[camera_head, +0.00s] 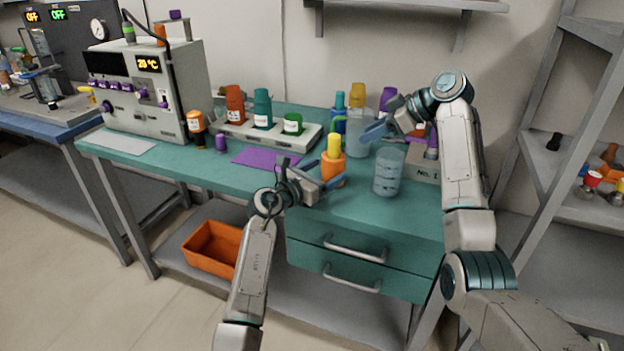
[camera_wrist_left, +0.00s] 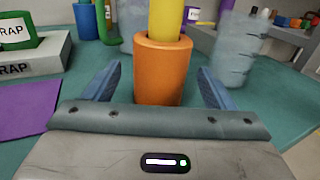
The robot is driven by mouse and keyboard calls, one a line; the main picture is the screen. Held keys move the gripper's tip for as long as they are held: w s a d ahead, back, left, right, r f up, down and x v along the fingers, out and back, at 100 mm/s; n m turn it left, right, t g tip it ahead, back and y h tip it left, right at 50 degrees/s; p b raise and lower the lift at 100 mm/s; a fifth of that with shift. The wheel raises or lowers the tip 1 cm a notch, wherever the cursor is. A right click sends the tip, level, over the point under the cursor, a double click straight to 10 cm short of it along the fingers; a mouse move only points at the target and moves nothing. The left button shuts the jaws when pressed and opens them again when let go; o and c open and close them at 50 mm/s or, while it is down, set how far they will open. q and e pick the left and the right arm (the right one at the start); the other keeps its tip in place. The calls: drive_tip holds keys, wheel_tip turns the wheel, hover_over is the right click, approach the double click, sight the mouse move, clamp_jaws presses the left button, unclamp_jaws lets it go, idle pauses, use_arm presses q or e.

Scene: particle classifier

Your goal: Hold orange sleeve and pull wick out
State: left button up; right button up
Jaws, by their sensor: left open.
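The orange sleeve (camera_head: 333,168) stands upright on the teal bench top, with the yellow wick (camera_head: 334,146) sticking up from its top. In the left wrist view, the sleeve (camera_wrist_left: 163,72) stands straight ahead and the wick (camera_wrist_left: 168,18) runs out of the top of the picture. My left gripper (camera_head: 321,175) is open, with one blue finger on each side of the sleeve's lower part and gaps to it. My right gripper (camera_head: 382,120) is open above the bench, right of the wick and higher, apart from it.
A clear beaker (camera_head: 389,171) stands just right of the sleeve. A white rack (camera_head: 268,136) with several coloured bottles is behind left, near a purple mat (camera_head: 266,158). A grey box (camera_head: 425,165) is at the right.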

use_arm(q)
drive_tip(key=shift+w+d, duration=0.4)
drive_tip(key=shift+w, duration=0.05)
drive_tip(key=c, duration=1.6)
drive_tip(key=shift+o, duration=0.2)
